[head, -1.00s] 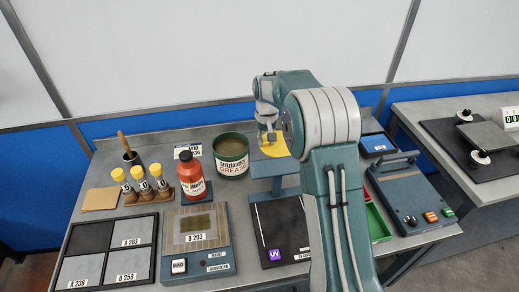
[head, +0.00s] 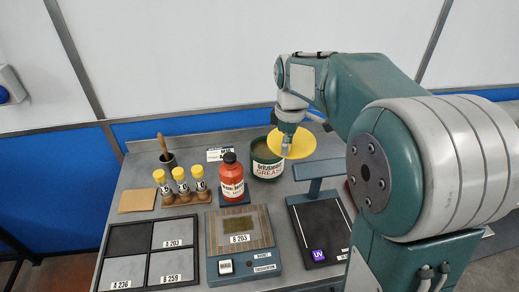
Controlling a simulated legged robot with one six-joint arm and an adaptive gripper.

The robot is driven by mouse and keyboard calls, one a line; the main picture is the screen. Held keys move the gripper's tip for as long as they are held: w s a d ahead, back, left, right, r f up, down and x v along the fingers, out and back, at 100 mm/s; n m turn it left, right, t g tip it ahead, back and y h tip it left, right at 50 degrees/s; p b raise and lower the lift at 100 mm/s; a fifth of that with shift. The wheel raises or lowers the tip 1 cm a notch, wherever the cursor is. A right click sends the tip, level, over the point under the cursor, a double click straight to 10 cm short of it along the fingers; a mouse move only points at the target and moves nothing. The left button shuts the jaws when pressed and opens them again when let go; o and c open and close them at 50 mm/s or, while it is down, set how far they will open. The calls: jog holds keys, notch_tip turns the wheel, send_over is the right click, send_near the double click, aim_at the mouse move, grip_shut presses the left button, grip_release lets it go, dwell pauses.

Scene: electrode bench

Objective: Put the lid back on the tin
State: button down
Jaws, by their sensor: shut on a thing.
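The tin (head: 267,163) is a green can labelled GREASE, standing at the back of the bench, with part of its open top showing. The lid (head: 301,146) is a yellow disc. My gripper (head: 286,150) is shut on the lid and holds it level or nearly so, just right of the tin and about at its rim height. In the picture the lid overlaps the tin's right side; I cannot tell whether they touch. The fingertips are small and partly merge with the lid.
A red bottle (head: 232,180) stands close left of the tin. A UV stand (head: 318,170) is in front and right. My arm hides the bench's right side.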

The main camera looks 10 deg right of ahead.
jog(key=shift+a, duration=0.35)
jog(key=w+a+f, duration=0.1)
jog(key=w+f, duration=0.2)
jog(key=w, duration=0.1)
jog(key=w+a+f, duration=0.1)
jog(key=w+f, duration=0.2)
jog(key=w, duration=0.1)
jog(key=w+a+f, duration=0.1)
jog(key=w+f, duration=0.2)
jog(key=w, duration=0.1)
jog(key=shift+w, duration=0.3)
jog(key=shift+w+d+f, duration=0.1)
jog(key=shift+w+f, duration=0.3)
jog(key=shift+f, duration=0.1)
notch_tip(320, 180, down, 2)
jog(key=shift+d+f, duration=0.1)
jog(key=shift+f, duration=0.35)
jog(key=shift+c, duration=2.3)
grip_release()
jog(key=shift+f, duration=0.1)
